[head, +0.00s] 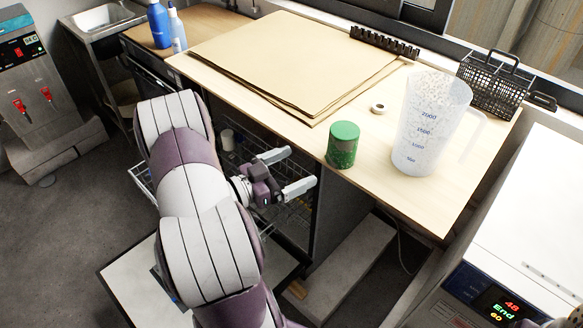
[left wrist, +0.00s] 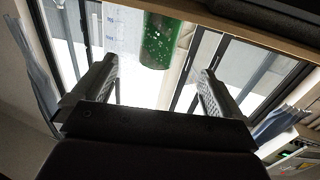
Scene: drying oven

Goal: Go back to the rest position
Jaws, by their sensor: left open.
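My left gripper (head: 300,168) is open and empty, in front of the worktop's front edge and over the open dishwasher. In the left wrist view its two fingers (left wrist: 160,75) stand wide apart with nothing between them. The green jar (head: 342,145) stands on the worktop, to the right of the gripper and apart from it; it also shows in the left wrist view (left wrist: 160,42), beyond the fingers. My right gripper does not show clearly in either view.
The wooden worktop (head: 455,195) holds a clear measuring jug (head: 425,125), brown sheets (head: 290,55), a tape roll (head: 378,108), a black rack (head: 384,42) and a black basket (head: 490,88). A dishwasher rack (head: 295,215) is pulled out below. A white oven (head: 530,215) stands right.

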